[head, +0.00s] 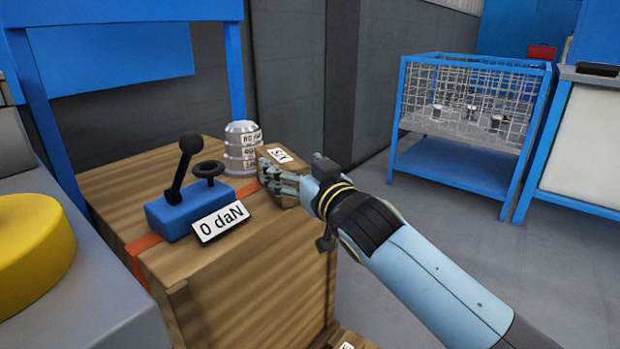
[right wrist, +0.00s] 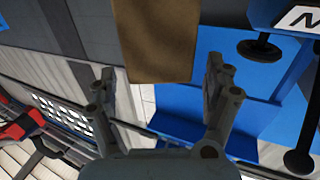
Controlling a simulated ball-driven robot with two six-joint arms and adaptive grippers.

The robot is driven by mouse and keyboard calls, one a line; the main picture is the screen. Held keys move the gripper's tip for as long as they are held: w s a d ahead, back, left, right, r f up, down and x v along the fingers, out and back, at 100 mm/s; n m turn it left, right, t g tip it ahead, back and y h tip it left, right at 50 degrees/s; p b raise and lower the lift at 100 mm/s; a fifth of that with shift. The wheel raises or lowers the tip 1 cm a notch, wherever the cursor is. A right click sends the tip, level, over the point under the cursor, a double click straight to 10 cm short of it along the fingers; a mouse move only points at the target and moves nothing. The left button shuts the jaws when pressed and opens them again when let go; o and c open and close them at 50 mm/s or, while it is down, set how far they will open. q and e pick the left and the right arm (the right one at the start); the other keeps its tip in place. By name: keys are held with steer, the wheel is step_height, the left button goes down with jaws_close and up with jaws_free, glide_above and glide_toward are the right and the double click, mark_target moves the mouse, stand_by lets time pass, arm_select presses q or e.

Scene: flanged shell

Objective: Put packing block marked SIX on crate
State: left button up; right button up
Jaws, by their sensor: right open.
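The brown packing block marked SIX (head: 283,154) is at the right back edge of the wooden crate's top (head: 290,235), its white label facing up. My right gripper (head: 276,178) is at the near side of the block, with its fingers partly overlapping it in the head view. In the right wrist view the jaws (right wrist: 160,80) are spread apart, and the plain brown block (right wrist: 158,42) shows at the top between the two fingers. I cannot tell whether a finger touches it. My left gripper is not in view.
A blue tensioner (head: 180,212) with a black lever and a "0 daN" sign stands on the crate over an orange strap (head: 140,246). A grey ribbed cylinder (head: 241,140) with labels stands behind the block. A blue mesh cage (head: 465,105) is at the right.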

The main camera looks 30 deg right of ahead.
steer(key=s, duration=0.7)
steer(key=s+d+f+g, duration=0.1)
steer(key=s+f+g, duration=0.2)
steer(key=s+f, duration=0.35)
steer(key=s+d+f+g+h, duration=0.1)
steer(key=s+f+g, duration=0.2)
steer(key=f, duration=0.6)
steer(key=s+d+f+g, duration=0.1)
steer(key=s+f+g, duration=0.25)
steer(key=f, duration=0.35)
arm_select(q)
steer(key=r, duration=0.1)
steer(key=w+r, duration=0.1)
steer(key=b, duration=0.1)
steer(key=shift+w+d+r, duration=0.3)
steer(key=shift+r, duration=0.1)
arm_select(e)
steer(key=s+a+f+g, duration=0.1)
steer(key=s+f+g, duration=0.3)
steer(key=s, duration=0.6)
steer(key=s+a+f+n+g+y, duration=0.1)
steer(key=s+f+g, duration=0.3)
steer(key=s+f, duration=0.3)
steer(key=s, duration=0.4)
steer(key=shift+s+f, duration=0.2)
steer(key=shift+f, duration=0.05)
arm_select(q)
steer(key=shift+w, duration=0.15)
